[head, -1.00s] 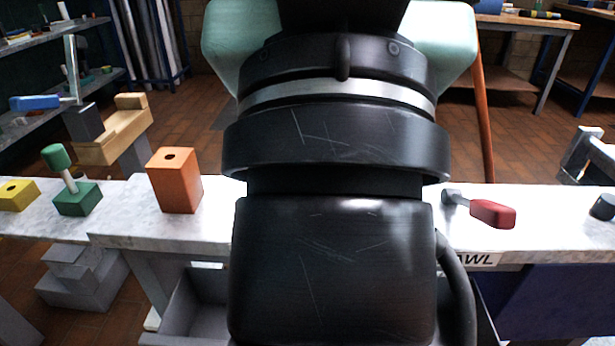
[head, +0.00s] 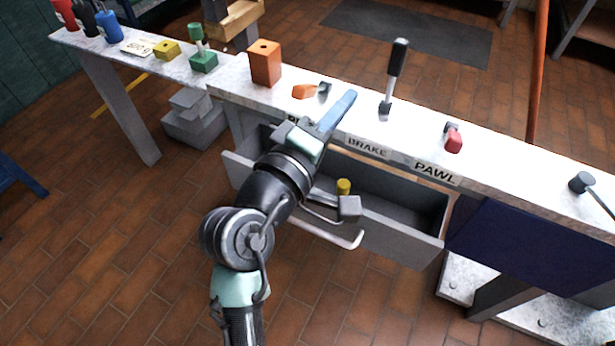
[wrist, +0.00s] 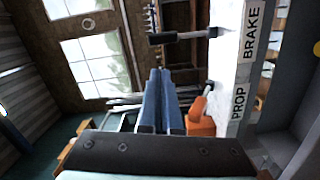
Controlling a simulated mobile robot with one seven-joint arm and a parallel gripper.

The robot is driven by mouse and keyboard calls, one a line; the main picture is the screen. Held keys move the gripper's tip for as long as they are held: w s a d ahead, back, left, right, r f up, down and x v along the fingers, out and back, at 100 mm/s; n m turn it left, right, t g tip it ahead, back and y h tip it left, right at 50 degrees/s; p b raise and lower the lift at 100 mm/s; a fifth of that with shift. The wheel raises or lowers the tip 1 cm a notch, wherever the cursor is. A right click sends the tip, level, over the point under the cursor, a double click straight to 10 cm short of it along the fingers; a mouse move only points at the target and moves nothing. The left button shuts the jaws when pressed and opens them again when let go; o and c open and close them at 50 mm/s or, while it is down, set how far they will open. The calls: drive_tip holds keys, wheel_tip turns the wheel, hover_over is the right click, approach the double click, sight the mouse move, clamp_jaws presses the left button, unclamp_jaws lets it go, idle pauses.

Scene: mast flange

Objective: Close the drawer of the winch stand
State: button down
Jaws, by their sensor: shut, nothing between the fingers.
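The drawer (head: 400,240) of the winch stand (head: 490,180) is grey and stands pulled out below the bench top. Its front carries a pale bar handle (head: 335,236), and a yellow cylinder (head: 343,186) shows at it. My gripper (head: 349,97) has blue fingers, shut and empty, above the bench's front edge near the PROP and BRAKE labels. My arm passes over the left part of the drawer and hides some of it. In the wrist view the fingers (wrist: 160,75) lie together, beside the orange lever (wrist: 203,112).
On the bench top are an orange block (head: 265,62), an orange lever (head: 304,91), an upright black-handled brake lever (head: 396,70) and a red pawl lever (head: 453,140). A dark blue panel (head: 520,240) is right of the drawer. The brick floor in front is largely clear.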

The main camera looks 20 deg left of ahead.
drive_tip(key=s+a+f+n+y+p, duration=0.1)
drive_tip(key=s+a+f+n, duration=0.2)
drive_tip(key=s+f+n, duration=0.75)
drive_tip(key=s+a+f+n+y, duration=0.1)
drive_tip(key=s+a+f+n, duration=0.2)
drive_tip(key=s+f+n, duration=0.7)
drive_tip(key=w+n+b, duration=0.1)
drive_tip(key=w+b, duration=0.2)
drive_tip(key=w, duration=1.2)
drive_tip(key=shift+w+f+b, duration=0.15)
drive_tip(key=shift+f+b, duration=0.25)
drive_tip(key=w, duration=1)
drive_tip(key=shift+w+d+r, duration=0.2)
drive_tip(key=shift+w+d, duration=0.05)
drive_tip(key=shift+d, duration=0.1)
